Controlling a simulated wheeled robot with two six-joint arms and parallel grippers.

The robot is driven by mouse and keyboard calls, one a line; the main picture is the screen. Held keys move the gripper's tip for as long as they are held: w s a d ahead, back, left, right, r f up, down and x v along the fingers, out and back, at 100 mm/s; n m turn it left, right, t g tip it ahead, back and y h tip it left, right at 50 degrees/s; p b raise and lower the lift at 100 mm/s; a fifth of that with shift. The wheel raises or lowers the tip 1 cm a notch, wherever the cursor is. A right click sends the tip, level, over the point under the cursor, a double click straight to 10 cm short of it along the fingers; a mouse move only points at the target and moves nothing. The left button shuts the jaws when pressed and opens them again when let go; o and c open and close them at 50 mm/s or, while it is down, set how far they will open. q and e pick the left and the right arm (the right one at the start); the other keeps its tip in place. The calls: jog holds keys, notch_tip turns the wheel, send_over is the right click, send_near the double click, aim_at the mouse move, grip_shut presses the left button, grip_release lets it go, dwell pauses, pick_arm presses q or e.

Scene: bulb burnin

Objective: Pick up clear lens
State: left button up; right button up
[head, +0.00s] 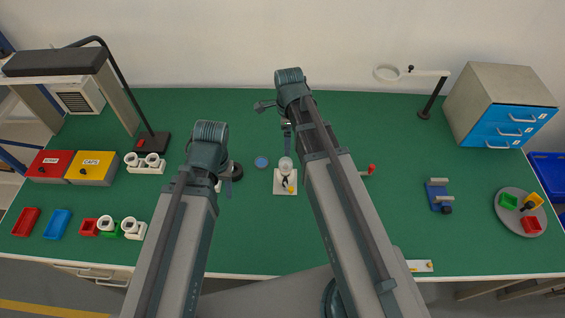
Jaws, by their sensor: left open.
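A pale, rounded piece (285,164) stands on a small white plate (278,187) near the middle of the green table; it is too small to tell whether it is the clear lens. A blue disc (261,162) lies just left of it. My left gripper (227,178) is open, low over the table beside a dark round piece (237,172), left of the blue disc. Its wrist hides part of that area. My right gripper (287,132) points down behind the pale piece; its jaws are too small to read.
Red (50,165) and yellow (92,168) boxes, white double holders (145,164) and small coloured trays stand at left. A black-based lamp (152,142) stands behind. A blue-drawer cabinet (508,125), a ring stand (424,113) and a round grey tray (507,218) are at right.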

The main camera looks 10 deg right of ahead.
jog(key=b, duration=0.8)
send_over(286, 161)
jog(key=f, duration=0.8)
jog(key=shift+s+d+f, duration=0.1)
jog(key=shift+s+f, duration=0.25)
jog(key=shift+s, duration=0.05)
jog(key=f+b, duration=0.1)
jog(key=b, duration=0.1)
jog(key=f+b, duration=0.1)
jog(key=f, duration=0.1)
jog(key=f+b, duration=0.2)
jog(key=shift+w+f+b, duration=0.1)
jog(key=shift+w+b, duration=0.25)
jog(key=c, duration=1.4)
